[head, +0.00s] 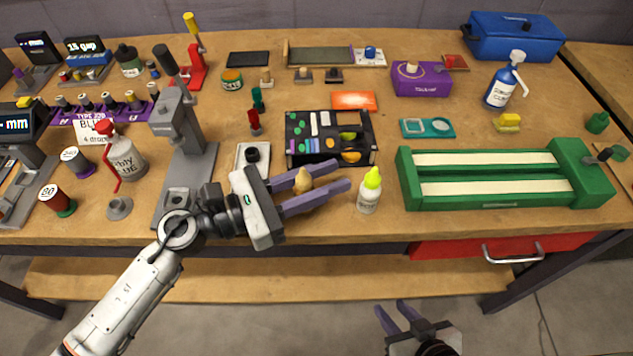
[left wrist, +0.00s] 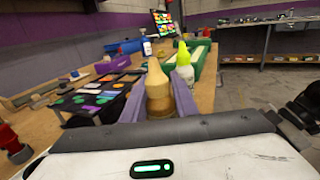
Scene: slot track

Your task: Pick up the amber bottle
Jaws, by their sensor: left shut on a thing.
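The amber bottle (head: 303,181) has a tan tapered top and stands between the purple fingers of my left gripper (head: 318,187), near the front edge of the bench. The left wrist view shows the amber bottle (left wrist: 158,92) upright, with the fingers shut on its two sides. Its lower part is hidden by the gripper, so I cannot tell whether it touches the bench. My right gripper (head: 402,315) is low in front of the bench, its two fingers apart and nothing between them.
A white bottle with a yellow-green cap (head: 369,190) stands just right of the left fingertips. A black tray of small parts (head: 290,160) lies behind. A green slotted fixture (head: 480,203) is to the right. A grey press (head: 205,165) stands left.

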